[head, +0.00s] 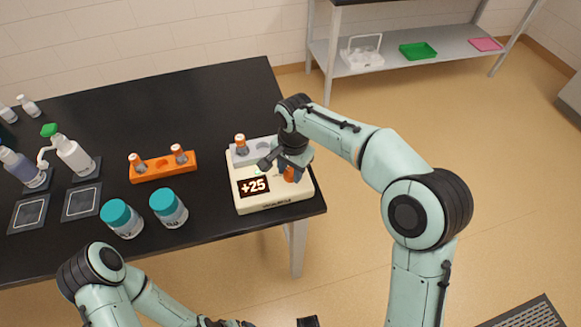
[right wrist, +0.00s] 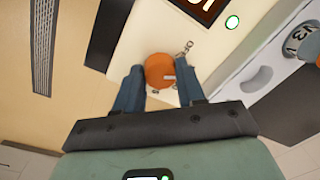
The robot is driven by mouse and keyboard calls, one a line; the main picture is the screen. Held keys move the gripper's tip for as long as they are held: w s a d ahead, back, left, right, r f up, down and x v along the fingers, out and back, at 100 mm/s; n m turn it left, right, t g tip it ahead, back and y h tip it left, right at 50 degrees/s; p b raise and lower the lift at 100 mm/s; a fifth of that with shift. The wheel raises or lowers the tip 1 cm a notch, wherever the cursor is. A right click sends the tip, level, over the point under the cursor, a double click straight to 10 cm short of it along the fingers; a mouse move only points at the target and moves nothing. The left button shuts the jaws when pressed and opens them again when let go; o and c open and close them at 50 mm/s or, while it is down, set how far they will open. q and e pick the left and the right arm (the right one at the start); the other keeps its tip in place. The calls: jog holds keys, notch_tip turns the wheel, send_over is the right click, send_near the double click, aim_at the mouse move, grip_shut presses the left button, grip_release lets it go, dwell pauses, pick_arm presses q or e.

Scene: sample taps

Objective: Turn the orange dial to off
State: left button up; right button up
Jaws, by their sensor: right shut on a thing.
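The orange dial (right wrist: 158,72) is on the front right of a cream device (head: 276,205) at the table's right end. In the right wrist view it sits between the two blue fingers of my right gripper (right wrist: 161,88), which are shut on it. In the head view the dial (head: 291,175) is partly hidden by my gripper (head: 285,168). The device display (head: 254,187) reads +25. My left gripper is not clearly in view; only my left arm shows at the bottom.
On the black table (head: 200,100), an orange rack (head: 163,168) holds two small vials. Two teal-capped jars (head: 168,207) stand near the front edge. Pump bottles (head: 72,155) stand at the left. A vial (head: 240,143) stands in the device's grey block. The table's back is clear.

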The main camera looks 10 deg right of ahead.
jog(key=n+p, duration=0.2)
jog(key=n, duration=0.2)
jog(key=shift+r, duration=0.15)
pick_arm(q)
jog(key=shift+w+r+p, duration=0.2)
jog(key=shift+w+r, duration=0.15)
jog(key=shift+r, duration=0.35)
jog(key=shift+w+r+p, duration=0.25)
jog(key=shift+w+r, duration=0.1)
jog(key=shift+r, duration=0.3)
jog(key=shift+w+r+p, duration=0.2)
jog(key=shift+w+r, duration=0.15)
jog(key=shift+r, duration=0.35)
pick_arm(e)
jog(key=shift+n, duration=1.9)
jog(key=o, duration=1)
jog(key=shift+o, duration=0.2)
pick_arm(q)
jog(key=w+r+p, duration=0.2)
jog(key=shift+r+t, duration=0.3)
pick_arm(e)
notch_tip(320, 180, up, 13)
jog(key=shift+d, duration=0.45)
